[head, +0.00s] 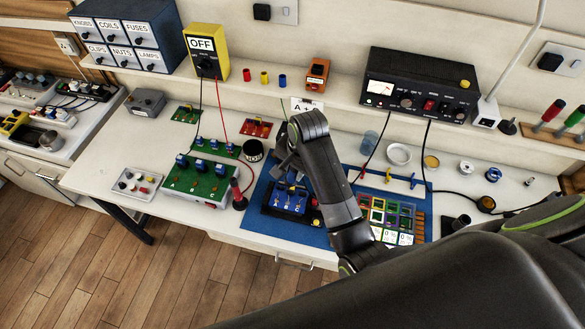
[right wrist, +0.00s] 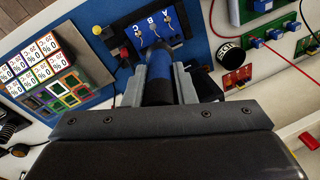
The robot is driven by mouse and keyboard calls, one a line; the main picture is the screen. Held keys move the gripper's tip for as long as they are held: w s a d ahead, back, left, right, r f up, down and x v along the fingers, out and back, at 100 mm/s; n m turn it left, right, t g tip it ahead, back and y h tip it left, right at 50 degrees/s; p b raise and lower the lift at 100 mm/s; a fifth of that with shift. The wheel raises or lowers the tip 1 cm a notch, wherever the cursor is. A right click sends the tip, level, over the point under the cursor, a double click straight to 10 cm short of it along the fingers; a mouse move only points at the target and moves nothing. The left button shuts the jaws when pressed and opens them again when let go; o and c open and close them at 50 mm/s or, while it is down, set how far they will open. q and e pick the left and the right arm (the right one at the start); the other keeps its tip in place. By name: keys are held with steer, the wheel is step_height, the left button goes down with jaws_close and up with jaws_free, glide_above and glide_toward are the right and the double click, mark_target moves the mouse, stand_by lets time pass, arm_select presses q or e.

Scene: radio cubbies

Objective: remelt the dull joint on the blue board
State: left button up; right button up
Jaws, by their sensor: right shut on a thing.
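The blue board (head: 287,198) sits in a dark holder on the blue mat (head: 258,215). In the right wrist view the blue board (right wrist: 152,30) shows letters A, B and C with small shiny joints; which one is dull I cannot tell. My right gripper (head: 287,165) is above the far side of the board. In the right wrist view my right gripper (right wrist: 172,85) is shut on a blue-and-black handled tool (right wrist: 160,68), probably the soldering iron. The tool points toward the board; its tip is hidden, so contact cannot be told. My left gripper is out of view.
A green board (head: 200,182) and a dark round pot (head: 253,151) stand left of the mat. A rack of coloured frames and white cards (head: 392,218) lies to the right. The black power unit (head: 420,85) stands on the shelf behind, with cables hanging down.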

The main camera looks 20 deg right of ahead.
mark_target(293, 183)
steer(key=shift+a+f, duration=0.1)
steer(key=shift+f, duration=0.5)
steer(key=x, duration=0.1)
steer(key=b+x, duration=0.1)
steer(key=x, duration=0.1)
steer(key=shift+s+f, duration=0.3)
steer(key=shift+f, duration=0.1)
steer(key=shift+b+x, duration=0.4)
steer(key=shift+x, duration=0.5)
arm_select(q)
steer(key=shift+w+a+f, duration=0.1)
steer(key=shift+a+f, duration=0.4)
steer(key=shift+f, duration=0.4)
arm_select(e)
steer(key=shift+s, duration=0.1)
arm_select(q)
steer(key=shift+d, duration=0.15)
arm_select(e)
steer(key=shift+d, duration=0.2)
steer(key=shift+f, duration=0.15)
steer(key=shift+f, duration=0.6)
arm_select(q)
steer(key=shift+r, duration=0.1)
